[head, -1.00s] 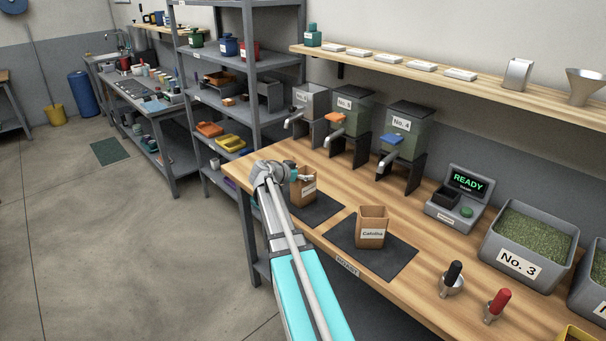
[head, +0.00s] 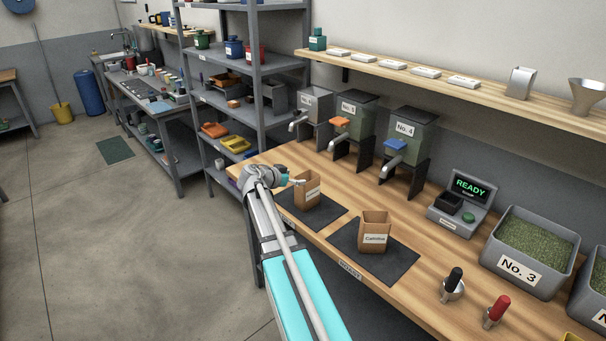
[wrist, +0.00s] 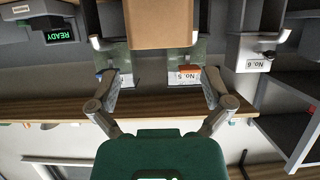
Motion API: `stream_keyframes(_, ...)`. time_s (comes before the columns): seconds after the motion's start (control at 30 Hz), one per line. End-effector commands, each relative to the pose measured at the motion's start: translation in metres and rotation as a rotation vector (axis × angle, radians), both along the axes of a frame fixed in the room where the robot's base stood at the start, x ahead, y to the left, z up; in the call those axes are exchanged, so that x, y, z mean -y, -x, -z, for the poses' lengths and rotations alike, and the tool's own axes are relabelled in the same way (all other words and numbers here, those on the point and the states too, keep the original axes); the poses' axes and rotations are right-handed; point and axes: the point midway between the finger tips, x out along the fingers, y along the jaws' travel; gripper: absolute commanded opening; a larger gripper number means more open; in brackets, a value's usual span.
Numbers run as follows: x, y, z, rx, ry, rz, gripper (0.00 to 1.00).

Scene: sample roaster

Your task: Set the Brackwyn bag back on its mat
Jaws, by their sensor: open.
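A brown open-topped bag (head: 307,188) stands upright on the left dark mat (head: 334,215). Its white label is too small to read, so I cannot confirm the name Brackwyn. My gripper (head: 292,181) is at its left side, close to it, near the front-left end of the bench. In the wrist view, which is upside down, my gripper (wrist: 160,80) has its fingers spread with nothing between them. The brown bag (wrist: 160,22) is ahead, beyond the fingertips.
A second brown bag (head: 374,233), with a different label, stands on the right mat (head: 398,270). Dispensers (head: 408,145) line the bench behind. A scale reading READY (head: 461,206) and a No. 3 bin (head: 527,250) are to the right. Grey shelving (head: 258,105) stands behind my gripper.

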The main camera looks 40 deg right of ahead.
Motion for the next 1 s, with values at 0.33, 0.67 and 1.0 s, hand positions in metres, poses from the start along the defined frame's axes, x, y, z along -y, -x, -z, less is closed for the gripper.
stream_keyframes(0.33, -0.045, 0.004, -0.021, -0.001, 0.0, -0.001, 1.0)
stream_keyframes(0.67, -0.054, 0.004, -0.023, 0.0, 0.001, 0.0, 1.0)
stream_keyframes(1.0, -0.053, 0.004, -0.023, 0.0, 0.0, 0.0, 1.0)
